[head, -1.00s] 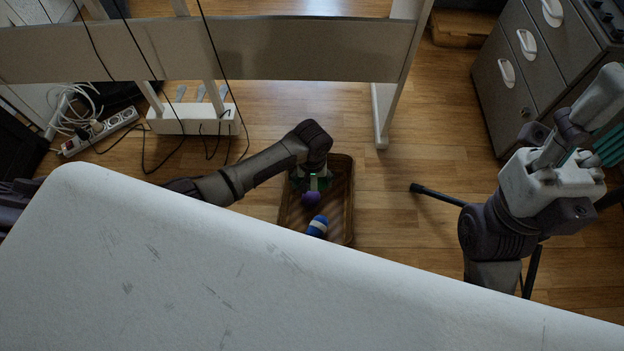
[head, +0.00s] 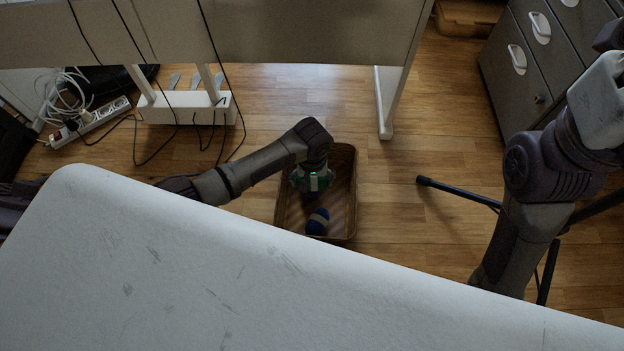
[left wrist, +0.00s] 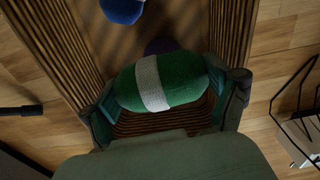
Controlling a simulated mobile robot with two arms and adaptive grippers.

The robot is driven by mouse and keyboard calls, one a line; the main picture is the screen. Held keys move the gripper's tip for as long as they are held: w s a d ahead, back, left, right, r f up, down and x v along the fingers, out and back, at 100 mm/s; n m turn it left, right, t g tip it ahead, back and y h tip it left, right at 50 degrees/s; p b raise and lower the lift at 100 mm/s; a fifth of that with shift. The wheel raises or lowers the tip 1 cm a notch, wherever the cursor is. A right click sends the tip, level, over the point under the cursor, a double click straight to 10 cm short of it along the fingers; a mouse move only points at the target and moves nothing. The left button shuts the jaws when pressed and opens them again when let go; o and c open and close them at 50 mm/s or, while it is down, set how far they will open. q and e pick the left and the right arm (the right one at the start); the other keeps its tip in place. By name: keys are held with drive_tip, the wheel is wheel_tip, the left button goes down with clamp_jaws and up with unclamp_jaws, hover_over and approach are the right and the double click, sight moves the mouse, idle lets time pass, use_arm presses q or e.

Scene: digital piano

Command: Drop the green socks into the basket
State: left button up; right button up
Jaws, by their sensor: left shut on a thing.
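The green socks (left wrist: 185,82), a rolled bundle with a white band, sit between the fingers of my left gripper (left wrist: 172,88) in the left wrist view. The gripper is shut on them. In the head view my left gripper (head: 313,182) is over the upper part of the brown basket (head: 351,190), inside its outline. The ribbed basket walls also show in the left wrist view (left wrist: 226,30). Blue socks (head: 318,222) with a pale band lie in the basket. A purple item (left wrist: 161,46) in it is mostly hidden behind the green socks. My right gripper is out of view.
A white panel on legs (head: 387,110) stands behind the basket. A power strip (head: 95,117) and loose cables lie on the floor at left. Grey drawers (head: 535,70) stand at the upper right. A dark stand leg (head: 455,192) reaches toward the basket.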

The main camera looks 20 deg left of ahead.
use_arm(q)
drive_tip(key=o, duration=0.9)
drive_tip(key=shift+c, duration=0.2)
wheel_tip(320, 180, up, 12)
drive_tip(key=shift+d, duration=0.1)
